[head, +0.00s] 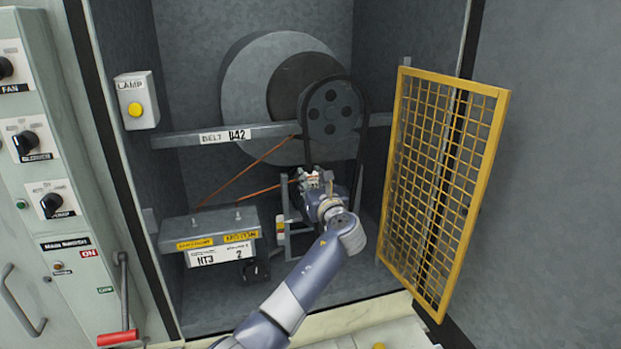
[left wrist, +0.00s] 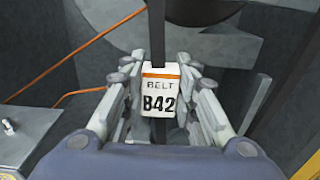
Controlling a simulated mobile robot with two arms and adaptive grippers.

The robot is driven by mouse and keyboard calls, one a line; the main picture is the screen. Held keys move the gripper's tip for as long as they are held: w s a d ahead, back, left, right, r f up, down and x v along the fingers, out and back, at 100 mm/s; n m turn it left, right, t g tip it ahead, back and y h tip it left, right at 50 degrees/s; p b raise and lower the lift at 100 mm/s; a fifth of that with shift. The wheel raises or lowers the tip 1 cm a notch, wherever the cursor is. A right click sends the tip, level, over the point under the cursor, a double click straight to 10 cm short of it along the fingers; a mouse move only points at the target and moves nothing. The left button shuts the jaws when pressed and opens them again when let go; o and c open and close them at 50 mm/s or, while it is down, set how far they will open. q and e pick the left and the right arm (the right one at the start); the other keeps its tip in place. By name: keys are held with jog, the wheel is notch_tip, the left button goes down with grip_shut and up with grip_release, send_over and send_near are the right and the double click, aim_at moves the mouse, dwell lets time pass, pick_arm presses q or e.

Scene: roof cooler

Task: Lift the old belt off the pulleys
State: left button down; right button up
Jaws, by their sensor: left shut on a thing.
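The black belt (head: 363,135) loops over the upper pulley (head: 331,113), a dark disc with round holes. Its two strands run down towards my left gripper (head: 313,180), which hides the lower end of the loop. In the left wrist view, the belt (left wrist: 157,35) runs up from a white tag (left wrist: 160,90) with an orange stripe, marked BELT B42. My left gripper (left wrist: 160,110) is shut on the belt at this tag, with a finger on each side. The lower pulley cannot be made out. My right gripper is not in view.
A yellow mesh guard (head: 445,185) stands swung open at the right. A grey box (head: 210,228) with yellow labels sits lower left, with thin orange lines rising from it. A crossbar (head: 180,138) spans behind the belt. A control panel (head: 45,180) stands at far left.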

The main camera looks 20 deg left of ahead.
pick_arm(q)
jog(key=shift+r+p+v, duration=0.15)
jog(key=shift+p+v, duration=0.8)
jog(key=shift+v, duration=0.15)
jog(key=shift+r+p+v, duration=0.15)
jog(key=shift+p+v, duration=0.75)
jog(key=shift+v, duration=0.25)
jog(key=shift+p+v, duration=0.4)
jog(key=shift+v, duration=0.75)
jog(key=shift+r+v, duration=0.15)
jog(key=shift+v, duration=1.1)
jog(key=shift+r+v, duration=0.1)
jog(key=shift+v, duration=1.1)
jog(key=shift+s+d, duration=0.1)
jog(key=shift+f, duration=0.1)
